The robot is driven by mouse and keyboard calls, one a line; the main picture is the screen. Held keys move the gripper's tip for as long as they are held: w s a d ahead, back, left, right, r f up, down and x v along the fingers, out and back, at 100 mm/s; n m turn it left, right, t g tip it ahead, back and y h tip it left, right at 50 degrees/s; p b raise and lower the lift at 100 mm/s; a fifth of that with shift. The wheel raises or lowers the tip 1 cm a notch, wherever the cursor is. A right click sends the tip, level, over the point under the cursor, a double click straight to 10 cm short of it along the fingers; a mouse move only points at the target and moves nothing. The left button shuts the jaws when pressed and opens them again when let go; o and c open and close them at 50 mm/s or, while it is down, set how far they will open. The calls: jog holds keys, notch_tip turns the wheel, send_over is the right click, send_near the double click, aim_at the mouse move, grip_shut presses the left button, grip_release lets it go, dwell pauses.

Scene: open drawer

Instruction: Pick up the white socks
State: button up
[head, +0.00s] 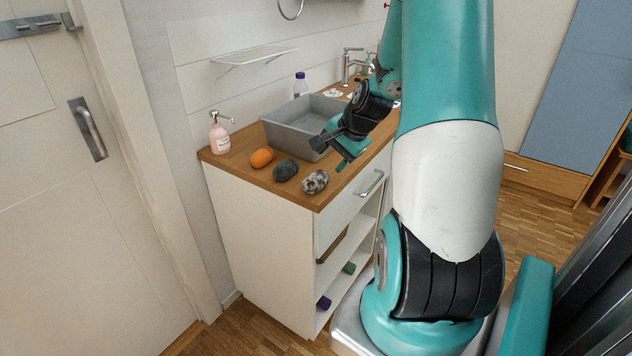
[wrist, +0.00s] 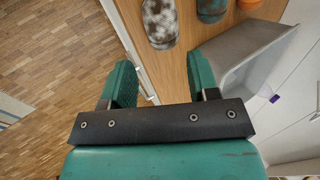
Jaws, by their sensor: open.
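The white socks (head: 315,182) are a rolled bundle mottled white and dark. They lie on the wooden counter near its front corner, at the right end of a row of three bundles. In the wrist view they show at the top (wrist: 161,22), beyond my fingertips and roughly between their lines. My gripper (head: 340,152) is open and empty, above the counter's front edge, up and to the right of the white socks. Its two teal fingers (wrist: 160,78) are spread apart in the wrist view, clear of the socks.
A dark green bundle (head: 285,170) and an orange bundle (head: 262,157) lie beside the white socks. A grey bin (head: 287,138) stands behind my gripper. A pink soap bottle (head: 219,135) stands at the counter's back left. The drawer handle (head: 370,184) juts from the front.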

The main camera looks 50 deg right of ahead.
aim_at(318, 177)
jog(key=p+x, duration=0.1)
jog(key=x, duration=0.9)
jog(key=shift+w+d+f, duration=0.1)
jog(key=shift+w+f, duration=0.05)
jog(key=shift+f, duration=0.05)
jog(key=c, duration=0.6)
